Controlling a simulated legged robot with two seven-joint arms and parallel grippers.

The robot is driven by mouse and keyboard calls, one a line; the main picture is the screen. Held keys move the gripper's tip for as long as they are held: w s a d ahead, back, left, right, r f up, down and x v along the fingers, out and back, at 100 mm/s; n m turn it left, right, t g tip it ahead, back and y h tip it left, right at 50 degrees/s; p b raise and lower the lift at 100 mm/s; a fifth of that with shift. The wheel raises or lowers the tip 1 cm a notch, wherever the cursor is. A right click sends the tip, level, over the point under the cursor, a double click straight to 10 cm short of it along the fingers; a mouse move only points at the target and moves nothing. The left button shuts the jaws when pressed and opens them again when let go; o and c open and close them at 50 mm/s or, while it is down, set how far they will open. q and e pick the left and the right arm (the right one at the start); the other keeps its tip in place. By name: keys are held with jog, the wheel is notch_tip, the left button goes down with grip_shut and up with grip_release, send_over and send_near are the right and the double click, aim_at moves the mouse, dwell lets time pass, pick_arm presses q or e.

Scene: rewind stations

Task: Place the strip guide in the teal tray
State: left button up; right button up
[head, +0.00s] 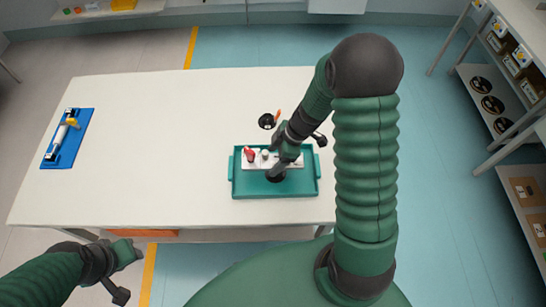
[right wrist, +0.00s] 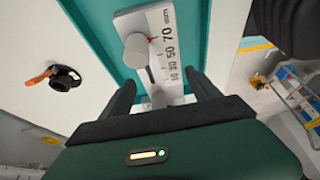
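The strip guide (head: 264,161) is a white strip with a printed scale and a knob. It lies in the teal tray (head: 247,190) at the table's front right. In the right wrist view the strip guide (right wrist: 165,53) runs away from my right gripper (right wrist: 163,92). Its near end is between the two dark fingers, with teal gaps on both sides, so the gripper is open around it. In the head view my right gripper (head: 279,168) partly hides the guide. My left gripper (head: 127,253) is off the table's front edge; its fingers are unclear.
A black piece with an orange lever (head: 267,121) stands behind the tray. A blue fixture with a white roll (head: 67,138) is at the table's left. The table's middle is clear. Shelves with black reels (head: 492,103) stand at the right.

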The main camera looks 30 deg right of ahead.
jog(key=shift+d, duration=0.15)
jog(key=shift+a+r, duration=0.2)
jog(key=shift+r, duration=0.05)
jog(key=p+v, duration=0.3)
jog(key=v, duration=0.9)
jog(key=w+a+r+m+t+h, duration=0.25)
jog(key=w+r+t, duration=0.25)
jog(key=w, duration=0.5)
jog(key=m+g+h, duration=0.1)
jog(key=m+h, duration=0.2)
jog(key=m, duration=0.4)
send_over(269, 158)
jog(key=f, duration=0.2)
jog(key=s+a+f+m+g+y, duration=0.1)
jog(key=s+a+f+m+g, duration=0.1)
jog(key=s+a, duration=0.4)
jog(key=s+g, duration=0.1)
jog(key=s, duration=0.2)
jog(key=shift+s+a+f+g, duration=0.2)
jog(key=shift+s+f+g, duration=0.15)
jog(key=shift+s+g, duration=0.05)
jog(key=shift+y, duration=0.25)
